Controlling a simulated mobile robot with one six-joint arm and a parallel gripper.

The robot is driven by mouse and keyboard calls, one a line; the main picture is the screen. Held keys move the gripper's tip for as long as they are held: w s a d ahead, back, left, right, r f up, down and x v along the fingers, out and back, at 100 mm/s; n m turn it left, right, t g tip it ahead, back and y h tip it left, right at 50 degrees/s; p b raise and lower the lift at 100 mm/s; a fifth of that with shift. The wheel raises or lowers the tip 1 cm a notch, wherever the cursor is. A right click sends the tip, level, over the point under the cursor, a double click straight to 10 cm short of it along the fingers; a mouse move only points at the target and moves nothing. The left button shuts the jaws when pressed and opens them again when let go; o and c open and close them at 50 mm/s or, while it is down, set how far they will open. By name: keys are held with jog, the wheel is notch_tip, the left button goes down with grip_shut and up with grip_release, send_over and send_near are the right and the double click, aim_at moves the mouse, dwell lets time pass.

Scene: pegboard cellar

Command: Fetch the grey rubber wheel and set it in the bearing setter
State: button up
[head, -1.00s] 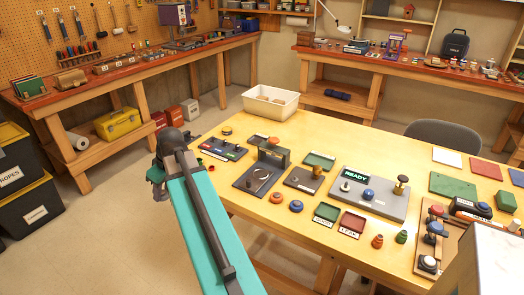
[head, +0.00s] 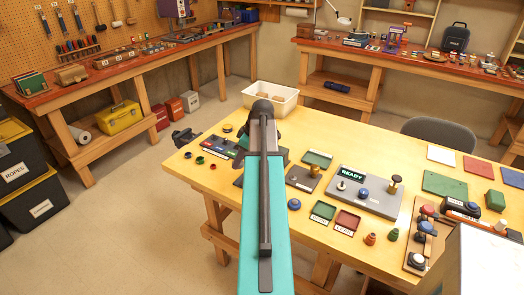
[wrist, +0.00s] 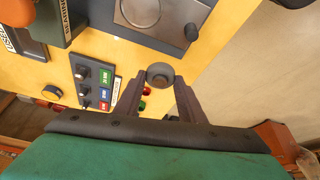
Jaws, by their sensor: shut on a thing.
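The grey rubber wheel (wrist: 160,75) is a small dark grey disc with a lighter centre. In the wrist view it sits between the two fingertips of my gripper (wrist: 160,84), which is shut on it. The wheel is held over the yellow table, between a labelled panel and a grey plate with a round disc (wrist: 140,10). I cannot tell for sure which of these is the bearing setter. In the head view my arm hides the wheel, fingertips and the plate's disc.
The panel with green, blue and red labels (wrist: 104,87) lies beside my gripper. Small red (head: 200,160) and green rings are near the table's left edge. A READY-marked plate (head: 375,192), trays and a white bin (head: 270,95) stand beyond. The table's near edge drops to open floor.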

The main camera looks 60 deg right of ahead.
jog(key=s+d+r+p, duration=0.1)
jog(key=s+d, duration=0.5)
jog(key=shift+s, duration=0.3)
jog(key=shift+f, duration=0.15)
jog(key=shift+f+b, duration=1.15)
jog(key=shift+f, duration=1.3)
jog(key=shift+f+b, duration=0.4)
jog(key=shift+f, duration=0.05)
dwell(0.3)
jog(key=o, duration=1.5)
jog(key=shift+r, duration=0.15)
